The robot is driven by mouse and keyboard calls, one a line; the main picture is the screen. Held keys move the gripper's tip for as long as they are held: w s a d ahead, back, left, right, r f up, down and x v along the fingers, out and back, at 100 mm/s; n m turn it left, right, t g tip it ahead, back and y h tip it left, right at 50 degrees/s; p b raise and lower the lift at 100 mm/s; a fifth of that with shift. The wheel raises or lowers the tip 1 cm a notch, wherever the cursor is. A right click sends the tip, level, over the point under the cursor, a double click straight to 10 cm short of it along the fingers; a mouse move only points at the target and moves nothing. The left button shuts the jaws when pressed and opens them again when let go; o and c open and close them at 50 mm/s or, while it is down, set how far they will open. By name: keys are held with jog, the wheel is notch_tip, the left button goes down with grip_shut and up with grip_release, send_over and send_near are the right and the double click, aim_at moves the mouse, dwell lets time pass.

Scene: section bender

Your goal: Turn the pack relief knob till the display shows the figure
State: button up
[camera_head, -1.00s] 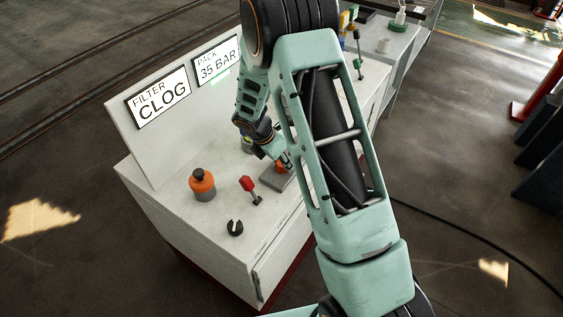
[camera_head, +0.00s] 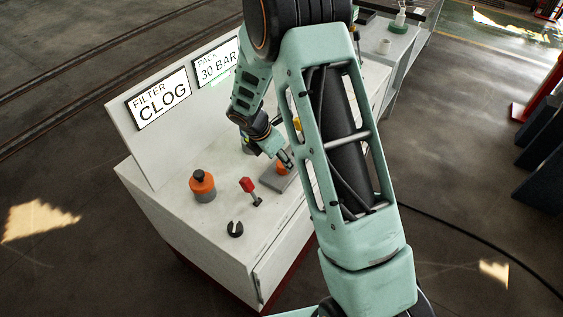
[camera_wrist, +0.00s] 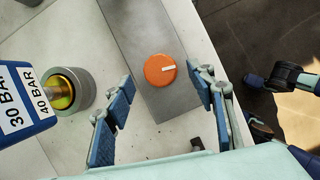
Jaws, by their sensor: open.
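The orange relief knob (camera_wrist: 160,70) has a white pointer line that points right in the wrist view. It sits on a grey plate (camera_wrist: 183,101) on the bench. In the head view, the knob (camera_head: 281,168) is partly hidden by my gripper (camera_head: 284,157). My gripper (camera_wrist: 164,90) is open in the wrist view, its fingers to the left and right of the knob, apart from it. The pack display (camera_head: 217,70) reads 30 BAR; my arm covers its right edge. A blue block (camera_wrist: 14,78) carries a label with 30 BAR and 40 BAR.
A second display (camera_head: 161,99) reads FILTER CLOG. In the wrist view, a grey round fitting with a gold centre (camera_wrist: 68,90) stands left of the plate.

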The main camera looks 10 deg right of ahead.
jog(key=v, duration=0.9)
